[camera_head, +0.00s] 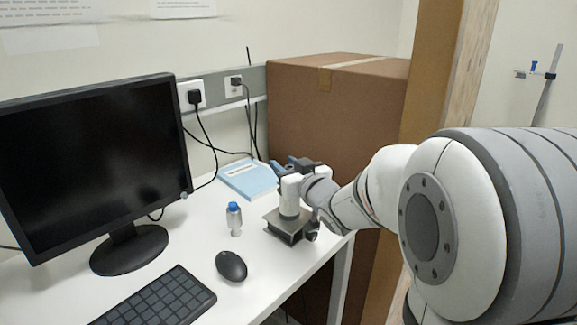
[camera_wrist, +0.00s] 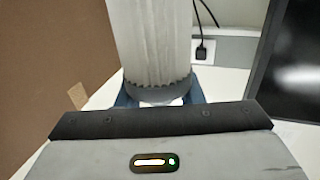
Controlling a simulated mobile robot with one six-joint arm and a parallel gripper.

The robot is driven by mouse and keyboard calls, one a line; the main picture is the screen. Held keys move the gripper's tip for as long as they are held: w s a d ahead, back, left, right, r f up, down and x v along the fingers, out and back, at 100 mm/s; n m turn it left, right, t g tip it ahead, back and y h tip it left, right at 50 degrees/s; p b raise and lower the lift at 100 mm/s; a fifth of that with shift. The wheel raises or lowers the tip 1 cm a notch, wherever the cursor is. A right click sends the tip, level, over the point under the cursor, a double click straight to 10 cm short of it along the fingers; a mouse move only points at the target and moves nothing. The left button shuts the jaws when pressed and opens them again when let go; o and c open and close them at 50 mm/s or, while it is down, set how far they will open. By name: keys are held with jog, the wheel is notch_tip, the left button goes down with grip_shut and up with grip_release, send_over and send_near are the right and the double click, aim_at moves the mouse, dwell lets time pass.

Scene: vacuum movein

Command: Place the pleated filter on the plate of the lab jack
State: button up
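The pleated filter (camera_head: 289,203) is a white cylinder standing upright over the lab jack (camera_head: 286,229), a small dark platform near the desk's right edge. Its foot looks to meet the plate; I cannot tell whether its weight rests there. In the wrist view, which is upside down, the white pleated filter (camera_wrist: 152,42) fills the upper middle, with a grey scalloped end ring nearest my gripper (camera_wrist: 161,98). My gripper (camera_head: 285,164) sits at the filter's top end, its two blue fingers apart with a pale gap between them. The fingertips are partly hidden behind the ring.
A large cardboard box (camera_head: 335,110) stands close behind and right of my gripper. A blue book (camera_head: 249,179), a blue-capped bottle (camera_head: 234,220), a mouse (camera_head: 231,266), a keyboard (camera_head: 160,301) and a monitor (camera_head: 95,160) are on the desk. The desk between book and bottle is clear.

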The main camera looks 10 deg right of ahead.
jog(key=shift+o, duration=0.6)
jog(key=shift+r, duration=0.25)
jog(key=v, duration=1.2)
jog(key=d+f+m+g+h, duration=0.3)
jog(key=f+h, duration=0.1)
jog(key=h, duration=0.2)
jog(key=s+a+f+g, duration=0.2)
jog(key=s+f+g, duration=0.3)
jog(key=s, duration=0.3)
jog(key=s+a+f+g, duration=0.3)
jog(key=s+f+g, duration=0.2)
jog(key=s+g, duration=0.2)
jog(key=shift+s+a+m, duration=0.3)
jog(key=shift+s, duration=0.8)
